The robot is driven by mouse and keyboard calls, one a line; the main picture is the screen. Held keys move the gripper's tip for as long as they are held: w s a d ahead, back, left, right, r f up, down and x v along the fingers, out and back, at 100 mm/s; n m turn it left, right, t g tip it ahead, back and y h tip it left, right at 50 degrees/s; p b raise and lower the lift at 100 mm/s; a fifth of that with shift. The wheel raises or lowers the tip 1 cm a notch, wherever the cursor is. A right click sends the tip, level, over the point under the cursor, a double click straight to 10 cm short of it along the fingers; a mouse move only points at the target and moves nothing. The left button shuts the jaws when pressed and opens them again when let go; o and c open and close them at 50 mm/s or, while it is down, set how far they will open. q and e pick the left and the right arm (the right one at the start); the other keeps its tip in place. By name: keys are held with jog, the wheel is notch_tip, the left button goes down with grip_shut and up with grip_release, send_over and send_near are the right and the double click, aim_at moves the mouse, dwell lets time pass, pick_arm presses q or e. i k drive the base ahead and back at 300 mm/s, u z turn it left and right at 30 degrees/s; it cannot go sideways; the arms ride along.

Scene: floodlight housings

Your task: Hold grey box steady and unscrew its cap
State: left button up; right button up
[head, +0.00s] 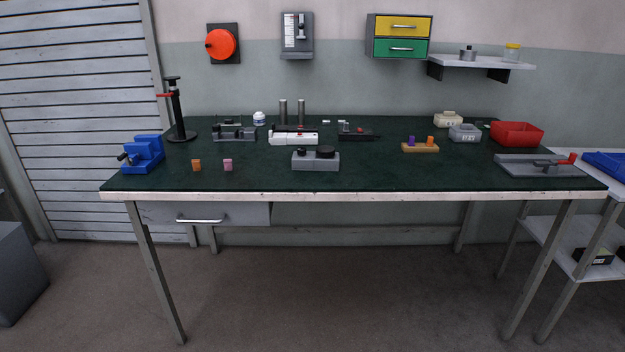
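A grey box (315,164) sits near the front middle of the dark green table top. A wide black round cap (326,152) is on the right part of its top. A smaller dark knob (300,152) stands on the left part. The box looks level and stands free on the table. The view is too small to show any thread or gap under the cap. Neither of my grippers is in view.
Orange (196,165) and pink (228,165) blocks lie left of the box. A white-and-black device (293,138) stands behind it. A blue vise (143,154) is at the far left, a grey lever plate (540,166) at the right. The table front (400,180) is clear.

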aim_at(310, 161)
jog(key=z, duration=0.2)
jog(key=k, duration=0.4)
jog(key=u, duration=1.15)
jog(key=i, duration=1.15)
jog(key=z, duration=0.1)
